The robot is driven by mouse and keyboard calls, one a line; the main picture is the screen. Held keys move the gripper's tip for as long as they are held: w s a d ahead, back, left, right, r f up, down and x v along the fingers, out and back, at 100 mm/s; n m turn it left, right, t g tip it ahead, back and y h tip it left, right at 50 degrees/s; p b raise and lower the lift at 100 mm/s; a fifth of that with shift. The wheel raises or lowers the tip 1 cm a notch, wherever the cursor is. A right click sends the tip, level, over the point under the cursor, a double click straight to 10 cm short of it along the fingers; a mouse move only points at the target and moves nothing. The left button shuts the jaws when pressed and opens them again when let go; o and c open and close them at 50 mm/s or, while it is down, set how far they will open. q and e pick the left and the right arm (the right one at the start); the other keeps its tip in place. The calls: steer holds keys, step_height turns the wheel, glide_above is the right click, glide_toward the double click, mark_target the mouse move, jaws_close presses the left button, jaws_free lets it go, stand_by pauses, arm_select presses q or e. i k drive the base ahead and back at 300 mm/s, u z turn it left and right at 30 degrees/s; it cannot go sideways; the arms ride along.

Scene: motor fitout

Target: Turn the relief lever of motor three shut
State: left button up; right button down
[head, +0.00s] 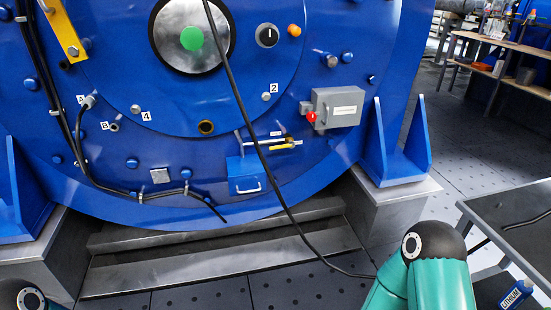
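The large blue round motor housing (215,85) fills the left and middle of the head view. A small yellow lever-like handle (285,147) lies nearly level low on its face, beside a pale pipe fitting (243,141) and a small label. It looks most like the relief lever, but its label is too small to read. Neither of my grippers is in view. Only a link of my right arm shows at the bottom right, and a piece of my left arm at the bottom left corner, both far from the handle.
A grey box (338,107) with a red knob (311,116) sits right of the handle, and a small blue box (243,176) below it. A black cable (268,175) hangs across the face to the floor. A dark table (510,235) stands at the right.

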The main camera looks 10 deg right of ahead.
mark_target(291, 145)
steer(key=i, duration=1)
